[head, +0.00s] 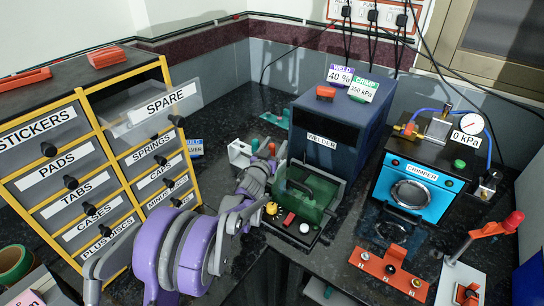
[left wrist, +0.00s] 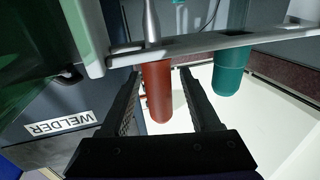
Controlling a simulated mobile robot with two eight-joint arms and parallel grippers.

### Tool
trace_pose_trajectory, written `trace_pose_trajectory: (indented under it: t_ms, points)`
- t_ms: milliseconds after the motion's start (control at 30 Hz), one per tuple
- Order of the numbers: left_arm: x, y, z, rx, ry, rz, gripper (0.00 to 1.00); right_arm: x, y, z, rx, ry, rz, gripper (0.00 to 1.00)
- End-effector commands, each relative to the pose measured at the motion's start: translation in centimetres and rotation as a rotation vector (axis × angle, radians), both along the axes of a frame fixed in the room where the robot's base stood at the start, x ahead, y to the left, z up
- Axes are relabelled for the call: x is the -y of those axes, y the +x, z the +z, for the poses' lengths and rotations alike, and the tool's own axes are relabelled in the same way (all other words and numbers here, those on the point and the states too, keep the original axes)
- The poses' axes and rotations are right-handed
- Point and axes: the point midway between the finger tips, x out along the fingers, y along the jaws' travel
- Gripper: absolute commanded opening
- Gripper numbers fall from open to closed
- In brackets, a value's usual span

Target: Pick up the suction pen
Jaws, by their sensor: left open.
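A pen-like tool with a red-brown handle and grey metal stem (left wrist: 158,92) sits in a slotted light rack bar (left wrist: 215,44) in the left wrist view. A teal-handled tool (left wrist: 230,72) sits in the same bar to its right. I cannot tell from the frames which of them is the suction pen. My left gripper (left wrist: 162,76) is open, with one black finger on each side of the red handle and visible gaps beside it. In the head view my left gripper (head: 268,158) is at the rack (head: 239,153), left of the welder, partly hidden by my purple arm.
The blue welder (head: 340,118) stands close right of the rack. A green-shielded fixture (head: 308,192) is in front of it. The blue crimper (head: 412,182) is farther right. A labelled drawer cabinet (head: 95,160) with an open SPARE drawer stands at left.

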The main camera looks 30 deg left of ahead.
Motion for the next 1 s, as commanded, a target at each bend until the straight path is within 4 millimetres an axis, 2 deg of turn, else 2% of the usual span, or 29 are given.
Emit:
trace_pose_trajectory:
  t_ms: [267, 600, 1000]
  points:
    - [-0.06, 0.34, -0.01, 0.000, 0.000, 0.000, 0.63, 0.00, 0.00, 0.01, 0.000, 0.000, 0.000, 0.56]
    - [-0.07, 0.31, 0.00, 0.000, -0.001, 0.000, 0.02, 0.00, 0.00, 0.01, 0.000, 0.000, 0.000, 0.56]
    - [-0.07, 0.31, 0.04, 0.000, -0.001, 0.000, 0.00, 0.00, 0.00, 0.01, 0.000, 0.000, 0.000, 0.56]
